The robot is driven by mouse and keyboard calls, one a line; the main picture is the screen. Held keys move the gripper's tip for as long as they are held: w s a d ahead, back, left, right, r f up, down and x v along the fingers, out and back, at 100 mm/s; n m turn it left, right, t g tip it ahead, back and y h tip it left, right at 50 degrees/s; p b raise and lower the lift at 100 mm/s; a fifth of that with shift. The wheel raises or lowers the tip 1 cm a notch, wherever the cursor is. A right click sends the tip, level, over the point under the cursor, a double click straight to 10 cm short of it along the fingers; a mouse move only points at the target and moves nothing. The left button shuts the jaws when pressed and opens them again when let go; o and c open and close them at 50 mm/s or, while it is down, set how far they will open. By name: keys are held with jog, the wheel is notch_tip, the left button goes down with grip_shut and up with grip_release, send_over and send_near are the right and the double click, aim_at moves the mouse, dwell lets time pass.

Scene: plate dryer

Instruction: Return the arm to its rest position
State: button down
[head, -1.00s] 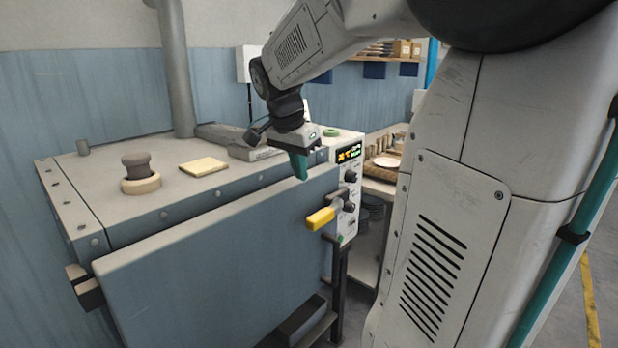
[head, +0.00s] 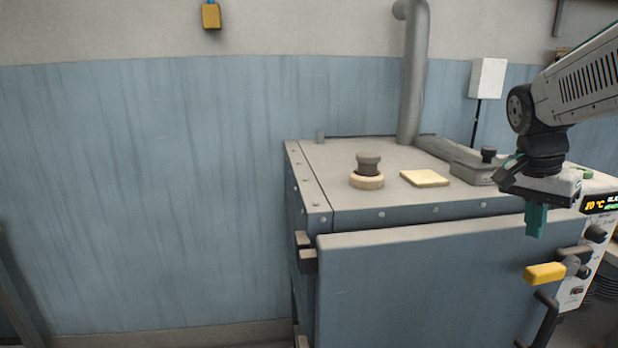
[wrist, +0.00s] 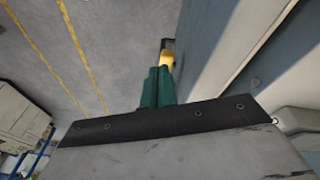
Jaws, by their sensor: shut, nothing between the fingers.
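My gripper (head: 536,220) is at the right of the head view, with its teal fingers pointing down and closed together, empty. It hangs in front of the upper right part of the blue dryer door (head: 420,285), above the yellow handle (head: 544,273). In the wrist view the teal fingers (wrist: 158,88) are side by side with no gap that I can see. The yellow handle shows just beyond their tips there (wrist: 167,58). I see no contact between fingers and handle.
The dryer top (head: 330,160) carries a dark knob on a pale ring (head: 367,172), a cream pad (head: 424,178) and a grey pipe (head: 413,85). The control panel (head: 597,235) is at the right. Open floor (wrist: 60,60) with yellow lines shows in the wrist view.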

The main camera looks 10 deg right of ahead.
jog(key=s+a+f+n+t+y, duration=0.1)
jog(key=s+a+f+n, duration=0.1)
jog(key=s+a+n, duration=0.4)
jog(key=s+a+f+n+y, duration=0.1)
jog(key=s+a+f+n, duration=0.2)
jog(key=s+a+n, duration=0.4)
jog(key=shift+s+a+f+n+t+y, duration=0.25)
jog(key=shift+s+a, duration=1.05)
jog(key=shift+a, duration=2)
jog(key=shift+r, duration=0.1)
